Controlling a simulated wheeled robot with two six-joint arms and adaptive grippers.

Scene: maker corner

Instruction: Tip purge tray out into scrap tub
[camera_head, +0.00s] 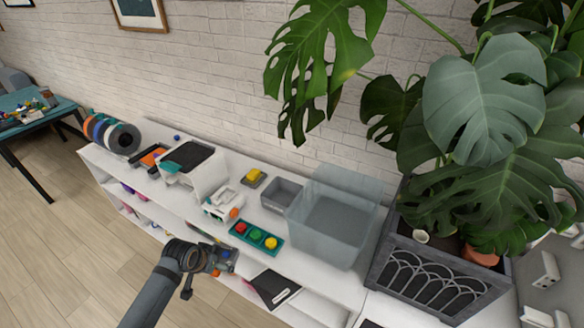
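A teal tray (241,235) holding a red, a green and a yellow round piece lies flat near the front of the white shelf top; it looks like the purge tray. A large see-through tub (330,231), probably the scrap tub, stands upright to its right, and its inside looks empty. My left gripper (226,259) is at the shelf's front edge, just in front of and left of the teal tray, apart from it. Its fingers are small and blurred, so I cannot tell whether they are open. My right gripper is not in view.
A grey open bin (281,194) stands behind the teal tray, left of the tub. A white machine (223,203) and a yellow-topped block (253,177) stand nearby. A dark flat item (275,288) lies at the front edge. A planter (438,279) with large leaves is right of the tub.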

